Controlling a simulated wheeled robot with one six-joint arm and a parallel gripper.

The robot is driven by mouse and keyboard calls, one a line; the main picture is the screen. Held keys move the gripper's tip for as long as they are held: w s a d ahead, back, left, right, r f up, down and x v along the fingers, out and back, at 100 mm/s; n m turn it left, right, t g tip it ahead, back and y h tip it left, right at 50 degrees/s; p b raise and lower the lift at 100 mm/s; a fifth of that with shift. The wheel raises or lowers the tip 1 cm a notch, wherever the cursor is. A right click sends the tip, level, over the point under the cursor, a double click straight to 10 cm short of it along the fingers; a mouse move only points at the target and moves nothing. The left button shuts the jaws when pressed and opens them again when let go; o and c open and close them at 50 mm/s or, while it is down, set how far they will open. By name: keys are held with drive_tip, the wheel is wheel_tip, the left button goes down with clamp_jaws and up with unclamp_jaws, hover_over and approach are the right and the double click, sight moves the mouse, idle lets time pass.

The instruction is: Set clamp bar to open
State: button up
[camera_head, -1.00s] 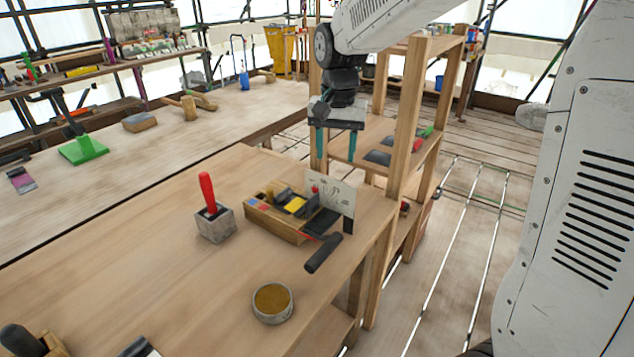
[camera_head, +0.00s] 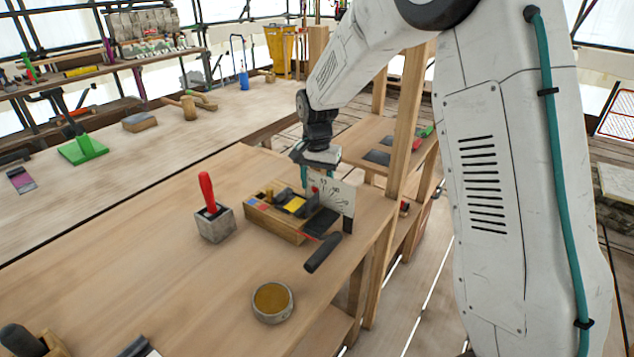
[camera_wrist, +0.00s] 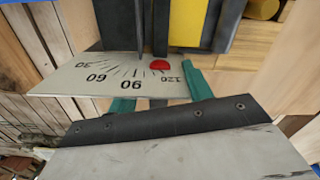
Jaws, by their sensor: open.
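A wooden fixture (camera_head: 272,223) with dark bars and a yellow block (camera_head: 294,205) stands on the bench. A white dial plate (camera_head: 338,196) rises at its back right; in the wrist view the dial plate (camera_wrist: 80,82) reads 30, 60, 90, 120. A red knob (camera_wrist: 159,65) shows near the 120 side. A black handle (camera_head: 322,253) sticks out at the fixture's front right. I cannot tell which dark part is the clamp bar. My gripper (camera_wrist: 158,95) is open, its teal fingers close by the dial plate, with nothing visibly held. In the head view its fingertips are partly hidden behind the plate.
A grey block with a red-handled tool (camera_head: 213,215) stands left of the fixture. A round tin (camera_head: 272,302) sits near the bench's front edge. A wooden post (camera_head: 407,130) rises right of my arm. The bench left of the grey block is clear.

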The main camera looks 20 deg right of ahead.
drive_tip(key=shift+f, duration=0.1)
clamp_jaws()
drive_tip(key=w+d, duration=0.1)
drive_tip(key=d, duration=0.1)
drive_tip(key=w+d, duration=0.4)
drive_tip(key=d, duration=0.1)
drive_tip(key=shift+w+d, duration=0.1)
drive_tip(key=shift+w, duration=0.05)
unclamp_jaws()
drive_tip(key=shift+d, duration=0.2)
drive_tip(key=shift+a, duration=0.1)
